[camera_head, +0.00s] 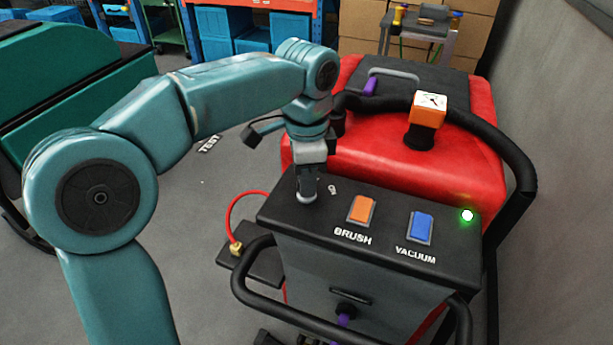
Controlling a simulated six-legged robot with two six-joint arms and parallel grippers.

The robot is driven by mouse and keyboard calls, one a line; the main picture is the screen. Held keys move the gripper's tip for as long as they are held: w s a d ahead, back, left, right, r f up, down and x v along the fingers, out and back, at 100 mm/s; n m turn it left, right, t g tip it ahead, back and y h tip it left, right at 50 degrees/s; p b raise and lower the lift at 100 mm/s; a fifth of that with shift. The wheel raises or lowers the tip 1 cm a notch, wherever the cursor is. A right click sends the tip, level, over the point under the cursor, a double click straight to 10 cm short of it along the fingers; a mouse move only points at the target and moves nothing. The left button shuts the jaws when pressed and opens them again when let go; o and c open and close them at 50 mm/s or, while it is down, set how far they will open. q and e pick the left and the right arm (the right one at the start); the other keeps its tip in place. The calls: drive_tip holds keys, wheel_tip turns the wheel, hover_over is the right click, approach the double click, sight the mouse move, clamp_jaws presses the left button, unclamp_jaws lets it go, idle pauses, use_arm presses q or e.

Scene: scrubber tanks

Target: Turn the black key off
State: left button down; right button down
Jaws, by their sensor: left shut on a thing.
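The scrubber's dark control panel (385,238) has a key switch at its left end, beside a small white label that seems to read ON. My left gripper (306,188) comes down from above onto that switch, its fingers pointing at the panel. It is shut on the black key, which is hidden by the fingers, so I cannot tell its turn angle. A round green light (467,215) glows at the panel's right end. My right gripper is not in view.
An orange BRUSH switch (360,210) and a blue VACUUM switch (420,227) sit right of the gripper. A black handle bar (520,165) curves around the red tank (460,150). An orange-framed gauge (429,108) stands behind. A red cable (233,210) loops at left.

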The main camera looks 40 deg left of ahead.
use_arm(q)
drive_tip(key=shift+r, duration=0.1)
drive_tip(key=shift+n+p, duration=0.5)
drive_tip(key=shift+n, duration=0.6)
drive_tip(key=n+p, duration=0.1)
drive_tip(key=n, duration=0.2)
drive_tip(key=shift+r+n, duration=0.1)
drive_tip(key=shift+n, duration=0.2)
drive_tip(key=n+p, duration=0.1)
drive_tip(key=n, duration=0.3)
drive_tip(key=shift+n, duration=0.9)
drive_tip(key=shift+f, duration=0.25)
drive_tip(key=c, duration=1.1)
unclamp_jaws()
drive_tip(key=shift+c, duration=0.2)
